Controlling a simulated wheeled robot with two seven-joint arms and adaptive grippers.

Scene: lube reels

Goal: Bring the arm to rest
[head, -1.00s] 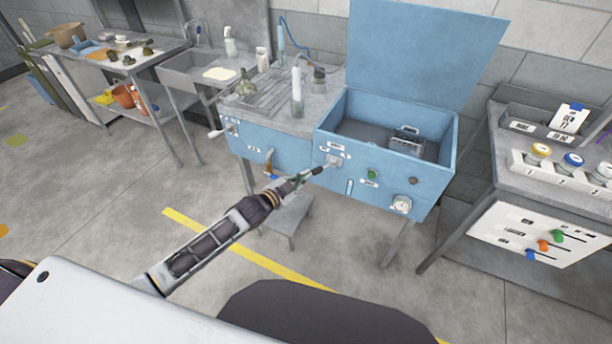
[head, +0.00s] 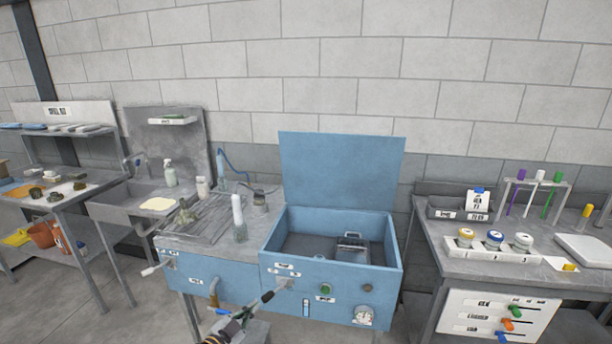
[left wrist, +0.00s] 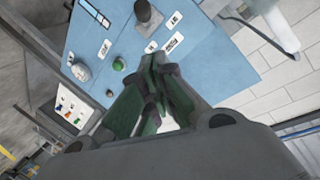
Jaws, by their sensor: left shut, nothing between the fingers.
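My left gripper (head: 266,298) is low in the head view, in front of the blue cabinet (head: 233,282). Its fingers are shut and empty. In the left wrist view the tips of my left gripper (left wrist: 156,62) come together before the blue panel (left wrist: 210,65). A grey switch (head: 284,283) on the panel is just beyond the tips in the head view. The wrist view shows a dark grey knob (left wrist: 148,12) apart from the fingers. A green button (head: 326,289) and a round gauge (head: 363,316) are to the right. My right gripper is not in view.
The blue lid (head: 340,168) stands open above a bin holding a grey metal item (head: 352,246). A bench with jars (head: 494,239) is at right. A sink (head: 150,203) and a cluttered table are at left. Bare floor lies at lower left.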

